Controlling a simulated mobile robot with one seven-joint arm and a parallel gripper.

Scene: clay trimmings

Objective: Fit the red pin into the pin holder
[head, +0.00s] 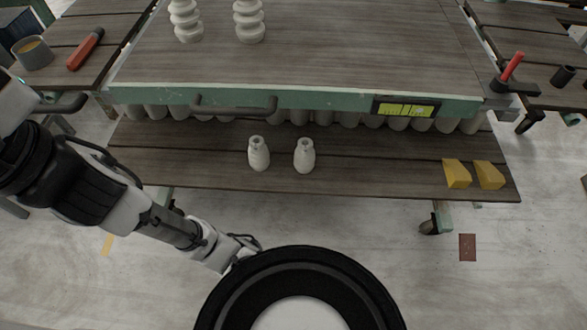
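My gripper (247,247) is at the lower left, over the floor and far from the pin. It is small and partly hidden by my own body, so its fingers cannot be made out. I see nothing held in it.
Two white bottles (259,153) and two yellow wedges (457,173) stand on the low front shelf (210,170). White ribbed pieces (249,20) stand on the tabletop. A metal handle (235,112) juts out in front. A dark cylinder (562,76) stands far right. Floor between is clear.

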